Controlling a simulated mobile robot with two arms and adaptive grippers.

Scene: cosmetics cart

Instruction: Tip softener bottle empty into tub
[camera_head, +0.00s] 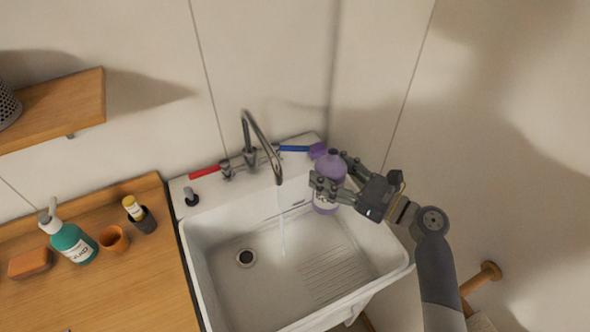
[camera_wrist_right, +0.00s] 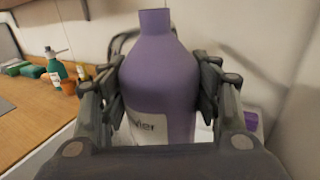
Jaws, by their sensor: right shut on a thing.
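The purple softener bottle (camera_head: 331,167) with a white label is upright at the right side of the white tub (camera_head: 215,285). It fills the middle of the right wrist view (camera_wrist_right: 158,75), its neck open at the top with no cap showing. My right gripper (camera_head: 334,181) is shut on the bottle, with fingers on both sides of its body. I cannot tell whether the bottle's base touches the tub. Nothing comes out of the bottle. My left gripper is not in view.
A tap (camera_head: 262,143) over the tub runs a thin stream of water. A red-handled item (camera_head: 204,172) and a blue and purple brush (camera_head: 296,149) lie on the back ledge. A green pump bottle (camera_head: 73,243), orange cup (camera_head: 114,240) and soap (camera_head: 29,263) stand on the wooden counter.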

